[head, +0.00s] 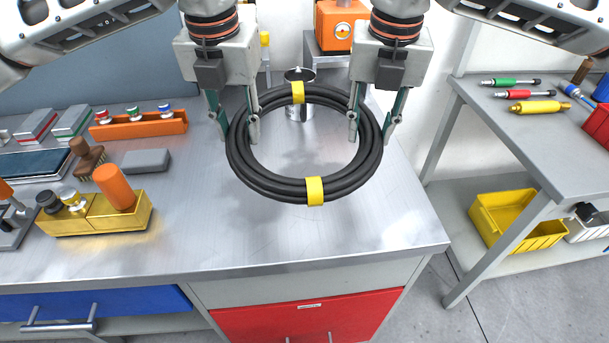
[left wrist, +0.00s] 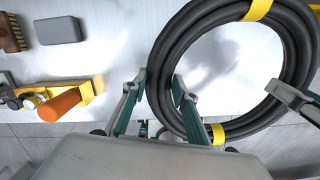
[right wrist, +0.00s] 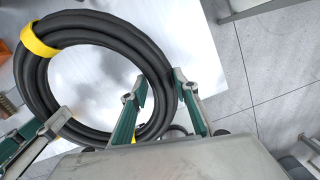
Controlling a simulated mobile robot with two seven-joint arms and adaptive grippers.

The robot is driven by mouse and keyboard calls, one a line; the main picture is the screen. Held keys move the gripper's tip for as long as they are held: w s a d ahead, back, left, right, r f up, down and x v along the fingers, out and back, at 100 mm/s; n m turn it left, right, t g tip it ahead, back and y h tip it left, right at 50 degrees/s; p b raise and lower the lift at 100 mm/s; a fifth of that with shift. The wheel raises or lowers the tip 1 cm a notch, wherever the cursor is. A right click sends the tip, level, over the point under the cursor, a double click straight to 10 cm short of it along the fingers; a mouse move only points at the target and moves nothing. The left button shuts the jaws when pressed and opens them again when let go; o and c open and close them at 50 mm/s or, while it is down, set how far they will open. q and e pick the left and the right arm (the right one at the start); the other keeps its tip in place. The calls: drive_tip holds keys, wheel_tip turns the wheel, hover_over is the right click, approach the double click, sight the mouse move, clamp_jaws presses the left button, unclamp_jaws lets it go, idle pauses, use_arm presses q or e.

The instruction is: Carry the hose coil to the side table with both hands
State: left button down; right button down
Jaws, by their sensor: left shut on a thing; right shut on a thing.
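The black hose coil (head: 262,184) with yellow bands is held above the workbench, near its right end. It also shows in the left wrist view (left wrist: 168,52) and the right wrist view (right wrist: 118,34). My left gripper (head: 239,136) is shut on the coil's left side, one finger outside and one inside the ring. My right gripper (head: 371,139) is shut on the coil's right side in the same way. The side table (head: 497,150) stands to the right, across a gap from the workbench.
The workbench (head: 190,235) carries a gold block with an orange cylinder (head: 113,187), a brush (head: 86,155), a grey block (head: 146,161) and an orange rack (head: 140,128). A metal canister (head: 300,112) stands behind the coil. Screwdriver-like tools (head: 532,106) lie on the side table; its front top is clear.

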drive_tip(key=shift+w+d+r, duration=0.1)
drive_tip(key=shift+d, duration=0.05)
